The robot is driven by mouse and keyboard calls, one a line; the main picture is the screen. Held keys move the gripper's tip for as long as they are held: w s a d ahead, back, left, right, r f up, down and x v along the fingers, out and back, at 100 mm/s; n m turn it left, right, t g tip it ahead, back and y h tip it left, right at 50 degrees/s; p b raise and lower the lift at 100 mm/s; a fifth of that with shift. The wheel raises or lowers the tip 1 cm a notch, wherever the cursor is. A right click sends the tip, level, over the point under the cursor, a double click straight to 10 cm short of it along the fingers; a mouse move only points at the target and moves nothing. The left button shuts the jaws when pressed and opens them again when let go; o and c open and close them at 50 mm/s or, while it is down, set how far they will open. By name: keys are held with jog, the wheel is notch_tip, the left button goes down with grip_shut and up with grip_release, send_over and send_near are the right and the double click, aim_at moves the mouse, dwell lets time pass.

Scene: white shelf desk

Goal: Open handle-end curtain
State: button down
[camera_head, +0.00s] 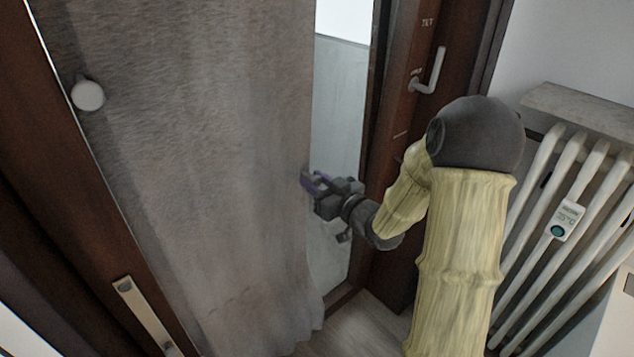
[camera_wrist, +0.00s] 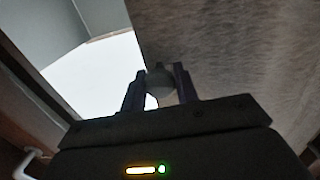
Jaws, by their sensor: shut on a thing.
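The grey curtain (camera_head: 215,150) hangs across the left and middle of the head view. Its right edge, on the side of the white door handle (camera_head: 435,65), is next to a bare strip of window. My gripper (camera_head: 312,180) is at that edge, about halfway down. In the wrist view, my gripper (camera_wrist: 160,88) is shut on a round grey knob (camera_wrist: 160,80) at the edge of the curtain (camera_wrist: 230,50). The knob is hidden by the fingers in the head view.
A white knob (camera_head: 88,95) sits at the curtain's far left edge. A white radiator (camera_head: 560,215) with a small display (camera_head: 565,220) stands on the right, close to my arm. Dark brown door frame (camera_head: 405,90) borders the window strip (camera_head: 338,110).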

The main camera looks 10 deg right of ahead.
jog(key=c, duration=1.1)
grip_release()
jog(key=shift+d, duration=0.1)
jog(key=b+v, duration=0.8)
jog(key=v, duration=0.9)
jog(key=shift+s, duration=0.25)
jog(key=shift+f, duration=0.1)
